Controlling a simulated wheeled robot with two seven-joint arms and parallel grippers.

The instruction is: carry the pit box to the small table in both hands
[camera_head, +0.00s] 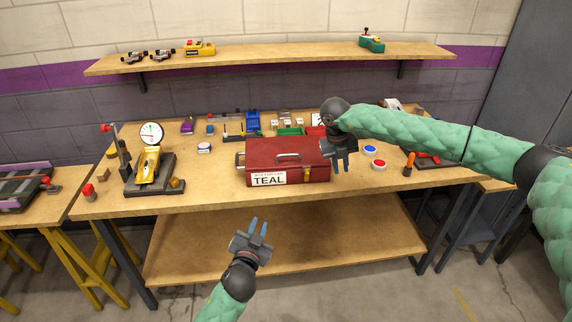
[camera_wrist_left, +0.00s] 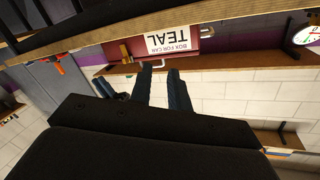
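The pit box is a red toolbox (camera_head: 287,158) with a handle on its lid, a side handle at its left end and a white label reading "TEAL". It stands upright near the front edge of the workbench (camera_head: 210,188). It also shows upside down in the left wrist view (camera_wrist_left: 200,48). My left gripper (camera_head: 259,226) is open and empty, in front of the bench and below the box. My right gripper (camera_head: 343,165) is at the right end of the box, above the bench, and hides that end. Its fingers look apart; I cannot tell whether it touches the box.
A gauge stand with a yellow car (camera_head: 150,165) is left of the box. Red and blue buttons (camera_head: 374,158) and an orange-handled tool (camera_head: 409,164) lie to its right. Small parts lie behind it. A lower shelf (camera_head: 300,245) is bare. A side table (camera_head: 40,205) is at left.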

